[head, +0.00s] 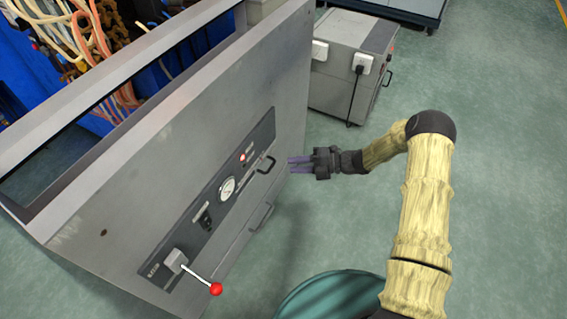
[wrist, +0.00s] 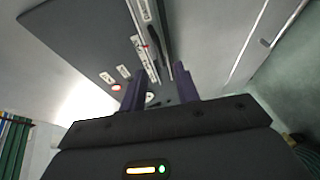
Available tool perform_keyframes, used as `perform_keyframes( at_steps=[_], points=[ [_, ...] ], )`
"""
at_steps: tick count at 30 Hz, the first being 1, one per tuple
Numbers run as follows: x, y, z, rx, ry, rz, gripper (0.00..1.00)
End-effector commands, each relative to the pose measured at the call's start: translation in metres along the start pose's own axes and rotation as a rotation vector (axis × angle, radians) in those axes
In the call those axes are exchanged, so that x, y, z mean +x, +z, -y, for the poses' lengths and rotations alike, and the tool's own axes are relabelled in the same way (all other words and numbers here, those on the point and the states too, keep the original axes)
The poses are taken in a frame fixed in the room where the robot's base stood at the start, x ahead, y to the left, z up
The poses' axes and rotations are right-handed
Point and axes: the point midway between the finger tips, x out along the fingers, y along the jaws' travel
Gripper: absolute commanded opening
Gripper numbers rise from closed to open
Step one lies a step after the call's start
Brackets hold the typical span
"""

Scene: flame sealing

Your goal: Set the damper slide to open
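The grey cabinet's dark control panel (head: 210,207) carries a red lamp (head: 243,157), a round gauge (head: 228,188), a black switch (head: 206,217) and a lever with a red ball (head: 216,288). No contact is visible.
Another grey box (head: 345,75) with white sockets and a cable stands behind. A blue bin of cables (head: 75,50) is at the back left. A green round drum top (head: 330,297) is at the front. Floor right is clear.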

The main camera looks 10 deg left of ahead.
Motion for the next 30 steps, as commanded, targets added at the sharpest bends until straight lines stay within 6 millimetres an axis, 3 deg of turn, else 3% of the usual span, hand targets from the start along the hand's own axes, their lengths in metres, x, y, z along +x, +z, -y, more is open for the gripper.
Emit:
perform_keyframes(
  at_steps=[9,15,30],
  points=[
    [-0.066,0.001,-0.002,0.0,0.0,0.005,0.32],
    [-0.096,0.001,-0.001,0.0,0.0,0.005,0.32],
    [-0.104,0.0,0.0,0.0,0.0,0.002,0.32]
  ],
)
